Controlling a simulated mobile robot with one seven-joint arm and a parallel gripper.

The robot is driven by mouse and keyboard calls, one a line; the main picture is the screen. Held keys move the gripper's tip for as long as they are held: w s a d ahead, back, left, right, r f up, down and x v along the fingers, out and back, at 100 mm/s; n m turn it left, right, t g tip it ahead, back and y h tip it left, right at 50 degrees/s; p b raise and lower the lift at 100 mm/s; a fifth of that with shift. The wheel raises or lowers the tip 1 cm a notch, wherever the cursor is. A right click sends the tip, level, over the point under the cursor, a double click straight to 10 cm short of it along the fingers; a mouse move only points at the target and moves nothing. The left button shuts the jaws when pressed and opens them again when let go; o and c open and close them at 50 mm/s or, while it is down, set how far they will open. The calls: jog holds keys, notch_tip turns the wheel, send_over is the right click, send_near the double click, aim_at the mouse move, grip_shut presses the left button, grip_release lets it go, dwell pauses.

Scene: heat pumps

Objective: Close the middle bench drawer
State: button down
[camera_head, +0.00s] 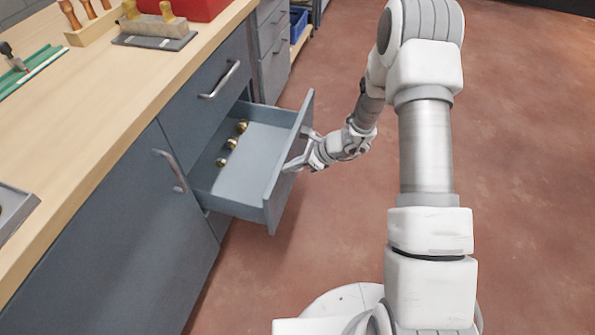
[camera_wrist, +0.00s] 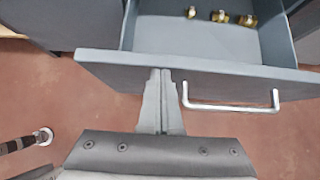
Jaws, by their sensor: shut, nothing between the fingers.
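The middle bench drawer (camera_head: 240,150) is grey and stands pulled out of the bench, with several small brass pieces (camera_head: 231,143) in it. In the wrist view the drawer front (camera_wrist: 210,75) crosses the picture, with its silver bar handle (camera_wrist: 232,106) on its outer face. My gripper (camera_head: 302,150) is at the outer side of the drawer front. In the wrist view the shut fingers (camera_wrist: 162,80) point at the front, left of the handle and not around it. Their tips are at or very near the front; I cannot tell if they touch.
The wooden bench top (camera_head: 130,85) runs along the left, with a closed upper drawer (camera_head: 205,92) above the open one and a closed cupboard door (camera_head: 135,235) beside it. A blue bin (camera_head: 298,22) stands on a shelf behind. The red-brown floor (camera_head: 530,150) is clear at right.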

jog(key=w+a, duration=0.3)
jog(key=a, duration=0.6)
jog(key=w+a, duration=0.4)
jog(key=a, duration=0.6)
jog(key=shift+a+p, duration=0.2)
jog(key=shift+p, duration=0.2)
